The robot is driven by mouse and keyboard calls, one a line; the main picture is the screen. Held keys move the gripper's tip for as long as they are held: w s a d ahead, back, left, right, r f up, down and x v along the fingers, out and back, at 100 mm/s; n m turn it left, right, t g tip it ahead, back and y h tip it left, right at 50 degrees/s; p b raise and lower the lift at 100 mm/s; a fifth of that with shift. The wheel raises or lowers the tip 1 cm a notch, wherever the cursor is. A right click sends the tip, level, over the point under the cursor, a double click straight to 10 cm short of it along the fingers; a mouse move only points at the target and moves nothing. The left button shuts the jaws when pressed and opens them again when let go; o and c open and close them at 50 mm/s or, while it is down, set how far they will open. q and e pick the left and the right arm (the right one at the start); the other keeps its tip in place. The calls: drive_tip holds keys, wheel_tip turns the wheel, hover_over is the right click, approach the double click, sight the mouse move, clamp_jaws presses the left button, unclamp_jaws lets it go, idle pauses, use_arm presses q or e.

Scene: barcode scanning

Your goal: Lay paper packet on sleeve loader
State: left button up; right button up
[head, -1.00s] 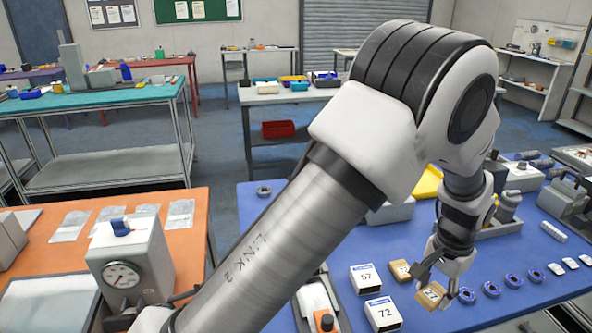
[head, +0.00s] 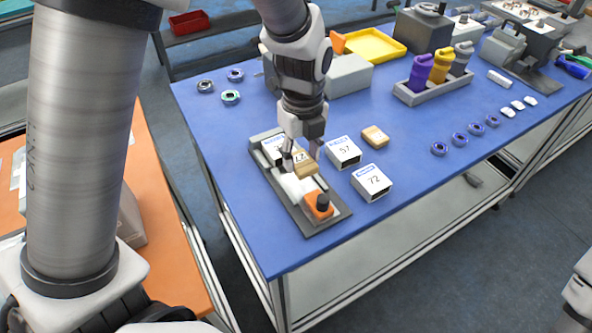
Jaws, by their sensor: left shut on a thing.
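My left gripper (head: 302,158) points down and is shut on a tan paper packet (head: 305,169) with a printed number that I cannot read surely. The packet is over the middle of the sleeve loader (head: 322,226), a grey base with a white block and an orange part with a black knob at its near end. I cannot tell whether the packet touches the loader. A white sleeve (head: 273,149) with a blue label sits at the loader's far end, partly hidden by the gripper. My right gripper is not in view.
White sleeves marked 57 (head: 343,152) and 72 (head: 372,182) stand right of the loader. Another tan packet (head: 375,137) lies beyond them. Several blue rings, a bottle rack (head: 432,91) and a yellow tray (head: 370,45) share the blue table (head: 245,190). The table's near right area is clear.

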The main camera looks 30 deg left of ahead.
sight(300, 183)
use_arm(q)
drive_tip(key=f, duration=0.4)
drive_tip(key=shift+a+f, duration=0.2)
drive_tip(key=shift+d+f, duration=0.1)
drive_tip(key=shift+f, duration=0.25)
drive_tip(key=shift+f, duration=0.2)
drive_tip(key=o, duration=1.3)
wheel_tip(300, 183, up, 12)
drive_tip(key=shift+r, duration=0.25)
